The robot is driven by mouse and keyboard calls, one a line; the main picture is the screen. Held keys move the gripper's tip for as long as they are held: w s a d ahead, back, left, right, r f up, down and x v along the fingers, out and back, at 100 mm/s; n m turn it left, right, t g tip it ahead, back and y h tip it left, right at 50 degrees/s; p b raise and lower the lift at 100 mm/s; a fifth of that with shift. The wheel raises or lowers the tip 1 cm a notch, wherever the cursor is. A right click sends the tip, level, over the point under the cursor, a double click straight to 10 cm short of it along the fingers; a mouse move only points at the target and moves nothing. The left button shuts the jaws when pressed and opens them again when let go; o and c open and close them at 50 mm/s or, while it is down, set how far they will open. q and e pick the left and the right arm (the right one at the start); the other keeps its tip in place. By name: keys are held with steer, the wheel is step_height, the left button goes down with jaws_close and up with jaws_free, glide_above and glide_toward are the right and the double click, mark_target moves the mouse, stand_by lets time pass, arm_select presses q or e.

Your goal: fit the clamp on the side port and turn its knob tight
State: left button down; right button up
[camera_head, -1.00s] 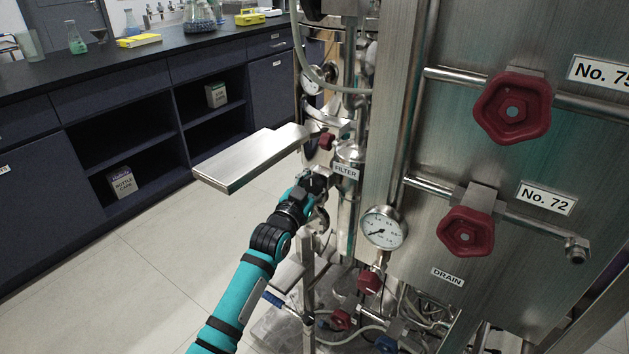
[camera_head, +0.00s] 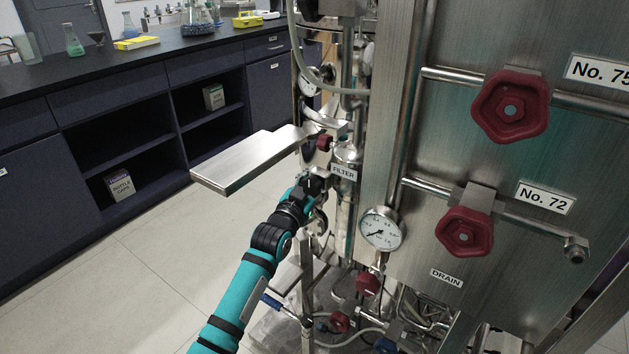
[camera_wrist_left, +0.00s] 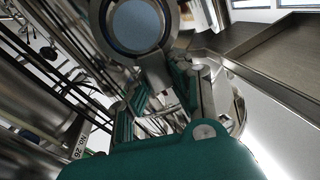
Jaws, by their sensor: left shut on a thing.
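My left gripper (camera_head: 318,184) reaches in at the side of the skid, just left of the FILTER label. In the left wrist view its teal fingers (camera_wrist_left: 165,100) are closed on the metal neck of the clamp. The clamp (camera_wrist_left: 172,14) shows there as a steel ring around a round blue-grey face (camera_wrist_left: 136,24). I cannot tell whether that face is the side port, or whether the ring is seated on it. The clamp's knob cannot be made out. In the head view the gripper and pipework hide the clamp. My right gripper is not in view.
A steel shelf (camera_head: 245,165) juts left above my forearm. A pressure gauge (camera_head: 382,229), red knobs (camera_head: 464,231) and a steel panel (camera_head: 440,130) stand close on the right. Pipes and hoses crowd below. The floor (camera_head: 140,270) left of my arm is clear.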

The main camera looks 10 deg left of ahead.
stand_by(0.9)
arm_select(q)
steer(key=c, duration=0.9)
jaws_free()
steer(key=shift+o, duration=0.2)
